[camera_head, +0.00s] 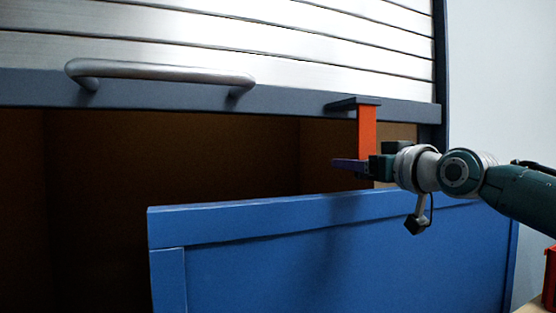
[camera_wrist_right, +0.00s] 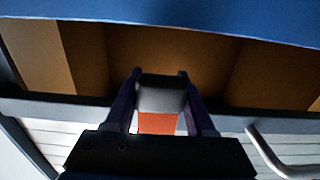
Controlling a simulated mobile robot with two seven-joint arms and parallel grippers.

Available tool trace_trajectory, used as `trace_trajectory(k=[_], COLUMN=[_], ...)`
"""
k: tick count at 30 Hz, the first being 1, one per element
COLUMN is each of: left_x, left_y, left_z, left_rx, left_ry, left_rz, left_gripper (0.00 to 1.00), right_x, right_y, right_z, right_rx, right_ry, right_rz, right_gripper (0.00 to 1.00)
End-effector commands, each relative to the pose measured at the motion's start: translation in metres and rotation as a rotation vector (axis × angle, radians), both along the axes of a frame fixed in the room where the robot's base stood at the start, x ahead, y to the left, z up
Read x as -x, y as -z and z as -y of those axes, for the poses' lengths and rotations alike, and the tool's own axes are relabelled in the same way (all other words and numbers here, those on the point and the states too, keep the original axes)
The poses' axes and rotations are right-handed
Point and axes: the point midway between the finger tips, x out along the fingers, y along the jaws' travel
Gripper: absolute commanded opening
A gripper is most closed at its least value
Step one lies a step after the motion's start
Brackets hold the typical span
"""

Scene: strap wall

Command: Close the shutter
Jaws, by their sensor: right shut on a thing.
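The shutter (camera_head: 300,66) is a roll of silver slats with a dark grey bottom rail (camera_head: 200,97). It is raised, and the dark cupboard opening shows below it. A curved metal handle (camera_head: 160,72) is fixed near the rail. An orange strap (camera_head: 366,130) hangs from a bracket at the rail's right end. My right gripper (camera_head: 352,166) is at the strap's lower end, below the rail. In the right wrist view the gripper (camera_wrist_right: 160,78) is shut on the strap (camera_wrist_right: 157,123), with its grey end between the fingers. My left gripper is not in view.
A blue panel (camera_head: 330,260) stands in front of the lower opening, close below my right gripper. The cupboard's blue side frame (camera_head: 441,60) and a pale wall (camera_head: 500,80) are on the right. A red object (camera_head: 549,280) shows at the lower right edge.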

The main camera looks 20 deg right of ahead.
Motion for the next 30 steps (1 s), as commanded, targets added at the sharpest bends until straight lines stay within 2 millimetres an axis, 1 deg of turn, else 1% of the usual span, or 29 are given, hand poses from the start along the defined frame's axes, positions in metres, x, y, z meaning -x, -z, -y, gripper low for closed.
trace_trajectory(k=[1, 3, 7, 17, 18, 25, 26, 30], left_x=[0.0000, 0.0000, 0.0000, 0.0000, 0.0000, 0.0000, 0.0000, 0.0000], left_y=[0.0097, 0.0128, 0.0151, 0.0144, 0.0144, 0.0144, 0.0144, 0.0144], left_z=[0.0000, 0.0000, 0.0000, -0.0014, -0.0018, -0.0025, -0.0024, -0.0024], left_rx=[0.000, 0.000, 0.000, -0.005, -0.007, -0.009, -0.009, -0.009], left_ry=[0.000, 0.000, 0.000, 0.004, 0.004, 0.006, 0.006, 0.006], left_rz=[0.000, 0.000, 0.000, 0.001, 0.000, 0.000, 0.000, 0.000], left_gripper=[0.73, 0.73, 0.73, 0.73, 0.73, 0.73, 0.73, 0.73], right_x=[0.0003, 0.0002, 0.0002, 0.0001, 0.0001, 0.0000, 0.0000, 0.0000], right_y=[0.0157, 0.0194, 0.0220, 0.0206, 0.0205, 0.0179, 0.0177, 0.0168], right_z=[0.0008, 0.0007, 0.0006, 0.0005, 0.0005, 0.0002, 0.0002, 0.0001], right_rx=[0.001, 0.001, 0.001, 0.000, 0.000, 0.000, 0.000, -0.001], right_ry=[0.002, 0.001, 0.001, 0.001, 0.001, 0.000, 0.000, 0.000], right_rz=[-0.015, -0.014, -0.013, -0.011, -0.011, -0.004, -0.004, -0.001], right_gripper=[0.00, 0.00, 0.00, 0.00, 0.57, 0.83, 0.85, 0.85])
